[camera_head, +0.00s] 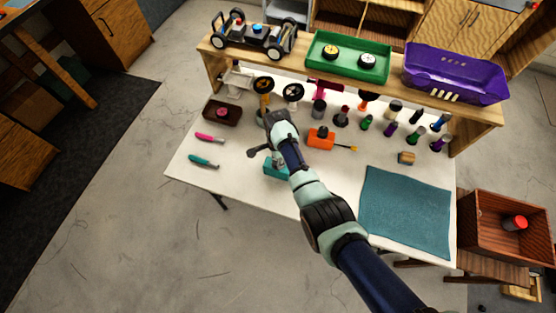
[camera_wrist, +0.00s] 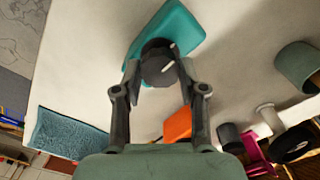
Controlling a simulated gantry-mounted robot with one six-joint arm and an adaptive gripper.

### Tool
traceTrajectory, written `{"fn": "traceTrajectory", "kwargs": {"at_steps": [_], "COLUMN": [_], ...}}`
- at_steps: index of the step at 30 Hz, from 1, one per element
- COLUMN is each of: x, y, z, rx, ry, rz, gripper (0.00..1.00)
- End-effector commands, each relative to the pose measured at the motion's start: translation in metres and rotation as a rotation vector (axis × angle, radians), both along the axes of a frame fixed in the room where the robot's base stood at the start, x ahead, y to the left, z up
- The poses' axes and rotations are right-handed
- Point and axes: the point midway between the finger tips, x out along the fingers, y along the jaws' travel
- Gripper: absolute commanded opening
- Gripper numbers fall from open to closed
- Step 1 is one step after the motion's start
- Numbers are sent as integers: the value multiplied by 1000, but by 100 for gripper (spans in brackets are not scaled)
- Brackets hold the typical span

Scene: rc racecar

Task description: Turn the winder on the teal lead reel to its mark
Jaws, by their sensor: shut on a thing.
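The teal lead reel (camera_head: 275,168) stands on the white table below my gripper, partly hidden by my arm in the head view. In the wrist view the teal reel body (camera_wrist: 178,28) is tilted in the picture, with a dark round winder (camera_wrist: 158,66) on top that carries a white line. My gripper (camera_wrist: 158,78) has its two fingers on either side of the winder and is shut on it. In the head view my gripper (camera_head: 268,150) is over the reel, and the winder is too small to tell there. I cannot clearly make out the mark on the reel.
An orange reel-like block (camera_head: 321,138) stands close to the right of my gripper. Several coloured upright parts stand behind it. A blue mat (camera_head: 405,215) covers the table's right front. Pink (camera_head: 210,138) and teal (camera_head: 203,161) handled tools lie at the left.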

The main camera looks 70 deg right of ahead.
Motion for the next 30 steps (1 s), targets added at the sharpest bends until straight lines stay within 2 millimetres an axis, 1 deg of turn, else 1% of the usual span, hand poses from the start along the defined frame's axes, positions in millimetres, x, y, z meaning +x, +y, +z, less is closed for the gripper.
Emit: {"fn": "traceTrajectory", "kwargs": {"at_steps": [5,9,11,13,20,25,27,30], "x": [0,0,0,0,0,0,-1,-1], "y": [0,0,0,0,0,0,0,0], "z": [0,0,0,-1,-1,-1,-1,-2], "rx": [0,1,0,0,0,1,2,2], "ry": [0,1,0,0,0,1,1,1], "rz": [19,212,275,304,322,550,599,605], "gripper": [6,6,6,6,6,6,6,6]}}
